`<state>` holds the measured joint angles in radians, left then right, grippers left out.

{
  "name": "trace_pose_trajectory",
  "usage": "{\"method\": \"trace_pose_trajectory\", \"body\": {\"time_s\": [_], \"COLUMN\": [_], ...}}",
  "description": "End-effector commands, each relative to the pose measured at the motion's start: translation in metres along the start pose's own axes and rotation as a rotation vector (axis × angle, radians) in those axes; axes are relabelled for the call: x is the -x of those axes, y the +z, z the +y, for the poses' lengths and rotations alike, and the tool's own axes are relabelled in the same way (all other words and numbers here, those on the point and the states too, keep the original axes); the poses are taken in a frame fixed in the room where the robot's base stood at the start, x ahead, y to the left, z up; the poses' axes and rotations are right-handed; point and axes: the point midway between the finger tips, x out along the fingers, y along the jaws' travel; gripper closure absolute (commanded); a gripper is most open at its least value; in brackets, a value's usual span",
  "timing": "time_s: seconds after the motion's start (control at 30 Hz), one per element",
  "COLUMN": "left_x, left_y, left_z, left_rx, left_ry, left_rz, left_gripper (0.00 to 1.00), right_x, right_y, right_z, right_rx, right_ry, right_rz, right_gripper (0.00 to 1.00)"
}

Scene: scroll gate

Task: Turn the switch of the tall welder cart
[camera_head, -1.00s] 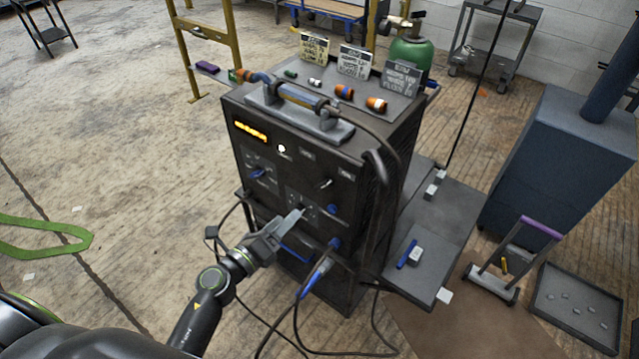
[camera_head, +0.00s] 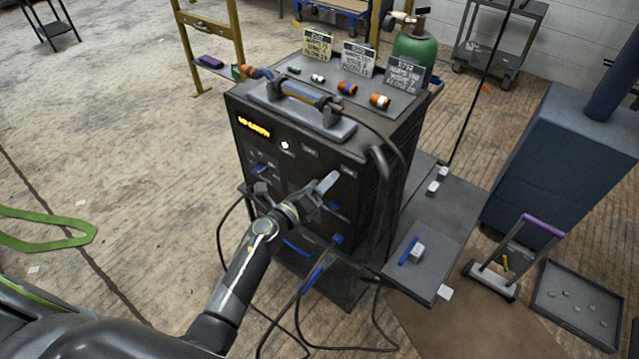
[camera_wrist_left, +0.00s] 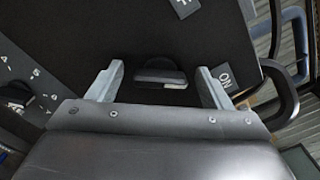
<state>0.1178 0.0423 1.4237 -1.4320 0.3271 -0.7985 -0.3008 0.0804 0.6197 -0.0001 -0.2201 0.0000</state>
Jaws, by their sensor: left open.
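The tall welder cart (camera_head: 253,160) stands in the middle of the head view, a dark box with a lit orange display and several knobs on its front panel. My left gripper (camera_head: 322,188) is in front of the upper right part of that panel and covers the switch there. In the left wrist view, the black switch (camera_wrist_left: 160,76) with a light mark on its bar lies between the two open fingers of my left gripper (camera_wrist_left: 160,88). The fingers stand on either side of it, apart from it. An ON label (camera_wrist_left: 224,78) is beside the right finger. My right gripper is not in view.
Cables hang from the cart's front to the floor. A carrying handle (camera_head: 300,93), small fittings and signs (camera_head: 357,59) are on top. A side shelf (camera_head: 455,225) juts out to the right. A blue cabinet (camera_head: 550,165) stands further right. The floor at left is mostly clear.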

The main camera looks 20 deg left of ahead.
Motion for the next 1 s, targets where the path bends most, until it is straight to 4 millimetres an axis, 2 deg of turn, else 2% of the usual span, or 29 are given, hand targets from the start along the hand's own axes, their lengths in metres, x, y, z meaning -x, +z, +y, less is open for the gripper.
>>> {"method": "trace_pose_trajectory", "body": {"time_s": [0.1, 0.4, 0.47, 0.77, 1.0], "left_x": [0.0, 0.0, 0.0, 0.0, 0.0], "left_y": [0.0, 0.0, 0.0, 0.001, 0.001], "left_z": [0.0, 0.0, 0.0, 0.0, 0.0], "left_rx": [0.0, 0.0, 0.0, 0.042, 0.186], "left_ry": [0.0, 0.0, 0.0, 0.001, 0.001], "left_rz": [0.0, 0.0, 0.0, 0.0, 0.0], "left_gripper": [0.27, 0.67, 0.72, 0.72, 0.72], "right_x": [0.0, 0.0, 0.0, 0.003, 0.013], "right_y": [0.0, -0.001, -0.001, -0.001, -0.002], "right_z": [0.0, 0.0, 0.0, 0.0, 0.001], "right_rx": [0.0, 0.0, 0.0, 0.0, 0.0], "right_ry": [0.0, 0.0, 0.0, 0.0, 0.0], "right_rz": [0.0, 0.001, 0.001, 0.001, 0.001], "right_gripper": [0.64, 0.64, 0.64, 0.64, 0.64]}}
